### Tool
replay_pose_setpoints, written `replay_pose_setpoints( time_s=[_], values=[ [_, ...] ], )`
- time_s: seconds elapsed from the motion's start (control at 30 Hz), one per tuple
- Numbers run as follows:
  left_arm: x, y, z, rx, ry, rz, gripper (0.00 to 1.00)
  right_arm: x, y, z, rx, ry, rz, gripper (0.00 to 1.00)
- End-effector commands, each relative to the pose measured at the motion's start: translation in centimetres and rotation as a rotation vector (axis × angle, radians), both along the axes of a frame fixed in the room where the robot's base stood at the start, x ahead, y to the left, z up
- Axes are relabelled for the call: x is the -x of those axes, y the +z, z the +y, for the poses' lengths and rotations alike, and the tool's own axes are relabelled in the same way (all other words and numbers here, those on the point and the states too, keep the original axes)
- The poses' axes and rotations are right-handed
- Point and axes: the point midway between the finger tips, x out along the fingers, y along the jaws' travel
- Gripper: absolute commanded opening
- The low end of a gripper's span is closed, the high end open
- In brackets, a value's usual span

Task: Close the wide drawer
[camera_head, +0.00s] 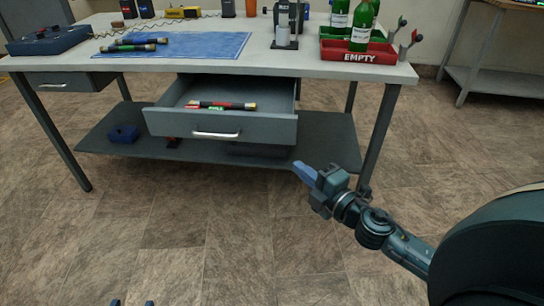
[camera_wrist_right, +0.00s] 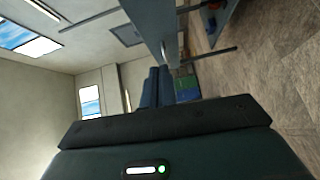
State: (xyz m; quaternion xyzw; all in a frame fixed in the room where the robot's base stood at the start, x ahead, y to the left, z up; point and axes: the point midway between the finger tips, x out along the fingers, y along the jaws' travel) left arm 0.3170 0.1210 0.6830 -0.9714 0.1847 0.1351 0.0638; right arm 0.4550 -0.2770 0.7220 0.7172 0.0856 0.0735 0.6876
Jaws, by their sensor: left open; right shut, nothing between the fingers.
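The wide drawer (camera_head: 262,129) under the workbench is pulled out, its inside visible from above. Its front has a silver bar handle (camera_head: 215,134). A dark rod with red and green parts (camera_head: 224,105) lies inside. My right gripper (camera_head: 303,171) is shut and empty, to the right of and a little below the drawer front, apart from it. Its blue fingers (camera_wrist_right: 155,88) show together in the right wrist view, pointing toward a blue-grey panel (camera_wrist_right: 150,22). Only the tips of my left gripper (camera_head: 132,302) show at the bottom edge; they are spread apart, far from the drawer.
A small drawer (camera_head: 62,82) at left looks closed. A lower shelf (camera_head: 320,150) and bench leg (camera_head: 380,130) are near my right gripper. Floor in front is clear.

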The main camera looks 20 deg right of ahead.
Motion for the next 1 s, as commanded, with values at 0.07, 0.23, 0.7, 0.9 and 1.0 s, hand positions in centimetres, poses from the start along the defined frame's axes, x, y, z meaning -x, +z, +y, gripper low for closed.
replay_pose_setpoints(
  time_s=[0.07, 0.23, 0.7, 0.9, 1.0],
  values=[
    [0.0, -0.6, -0.1, -0.004, -0.005, -0.011, 0.42, -0.2, -0.6, -0.1, 0.031, 0.008, -0.017, 0.00],
    [0.0, -0.3, -0.1, -0.006, -0.007, -0.010, 0.42, -1.0, -0.2, 0.0, 0.043, 0.012, -0.025, 0.00],
    [0.3, -0.3, -0.1, -0.007, -0.006, 0.039, 0.42, -7.9, -0.1, 1.7, 0.042, 0.009, -0.024, 0.00],
    [0.3, -0.6, 0.0, -0.008, -0.005, 0.042, 0.42, -11.0, -0.4, 1.6, 0.043, 0.007, -0.023, 0.00],
    [0.2, -0.5, 0.0, -0.005, -0.002, 0.021, 0.42, -12.2, -0.4, 0.9, 0.042, 0.008, -0.022, 0.00]
  ],
)
